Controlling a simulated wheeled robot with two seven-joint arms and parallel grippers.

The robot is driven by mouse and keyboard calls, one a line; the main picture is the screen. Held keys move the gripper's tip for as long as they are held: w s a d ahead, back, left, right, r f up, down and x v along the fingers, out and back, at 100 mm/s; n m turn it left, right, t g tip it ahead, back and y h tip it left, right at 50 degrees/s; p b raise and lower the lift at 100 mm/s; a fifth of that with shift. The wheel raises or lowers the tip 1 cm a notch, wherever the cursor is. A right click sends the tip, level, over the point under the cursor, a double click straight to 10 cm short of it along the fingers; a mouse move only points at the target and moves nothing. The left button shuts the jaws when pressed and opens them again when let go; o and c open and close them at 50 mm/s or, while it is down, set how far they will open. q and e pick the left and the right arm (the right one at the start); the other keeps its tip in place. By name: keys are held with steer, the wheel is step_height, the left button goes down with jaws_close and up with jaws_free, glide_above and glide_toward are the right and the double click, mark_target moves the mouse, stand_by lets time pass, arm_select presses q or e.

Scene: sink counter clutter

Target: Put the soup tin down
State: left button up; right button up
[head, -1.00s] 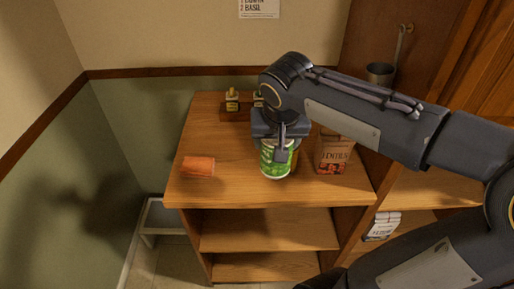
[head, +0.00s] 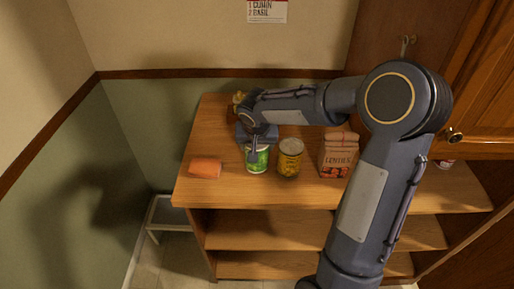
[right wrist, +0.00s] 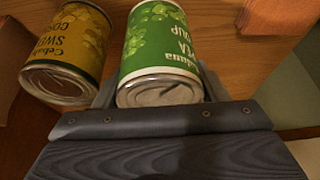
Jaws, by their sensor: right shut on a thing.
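The soup tin (head: 257,161) is green with a pale band and stands upright on or just above the wooden counter. My right gripper (head: 256,147) comes down over it from above and is shut on it. In the right wrist view the tin (right wrist: 160,45) shows its "pea soup" label and its metal end, between the fingers of the gripper (right wrist: 160,95). Whether its base touches the wood cannot be told. My left gripper is in neither view.
A yellow sweetcorn tin (head: 290,159) stands close to the right of the soup tin. A lentils bag (head: 338,158) is farther right. An orange block (head: 205,168) lies to the left. The counter's front edge (head: 260,199) is near. Small jars stand behind, partly hidden.

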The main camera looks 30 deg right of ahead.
steer(key=shift+f, duration=0.85)
steer(key=shift+f, duration=0.1)
steer(key=shift+f, duration=0.15)
steer(key=o, duration=1)
